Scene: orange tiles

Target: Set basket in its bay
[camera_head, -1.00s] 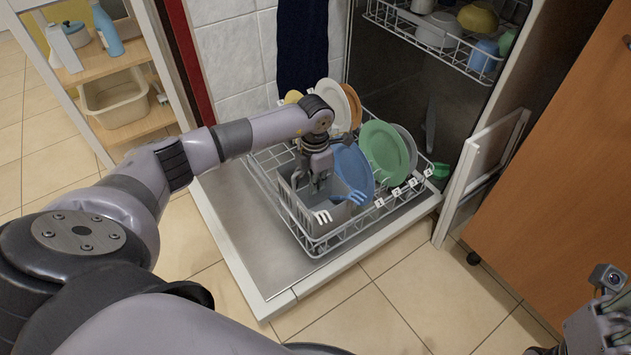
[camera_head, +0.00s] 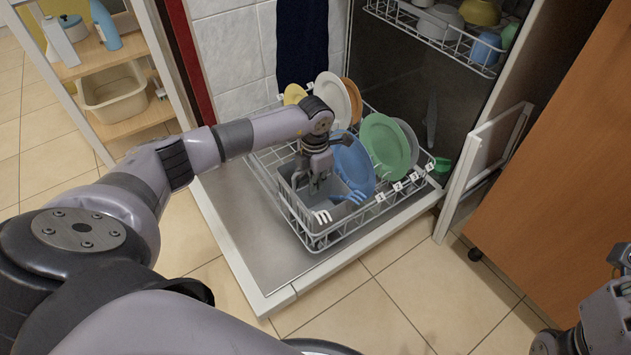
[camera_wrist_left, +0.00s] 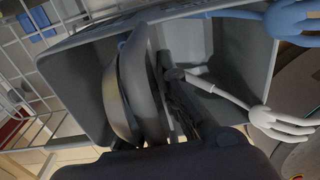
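The grey cutlery basket (camera_head: 337,207) is inside the lower dishwasher rack (camera_head: 318,243), at its near left corner. It looks upright; its underside is hidden by wires. A white fork (camera_head: 322,216) and a blue fork (camera_head: 352,197) lean out of its right side, and both show in the left wrist view, white (camera_wrist_left: 275,122) and blue (camera_wrist_left: 290,18). In the left wrist view the basket wall (camera_wrist_left: 75,85) surrounds the dark fingers. My right gripper (camera_head: 560,343) is partly cut off at the lower right.
A blue plate (camera_head: 354,165), a green plate (camera_head: 384,146) and other plates stand close behind the basket. The rack rests on the open dishwasher door (camera_head: 232,215). The upper rack (camera_head: 430,32) holds bowls and cups. A white frame (camera_head: 480,165) stands to the right.

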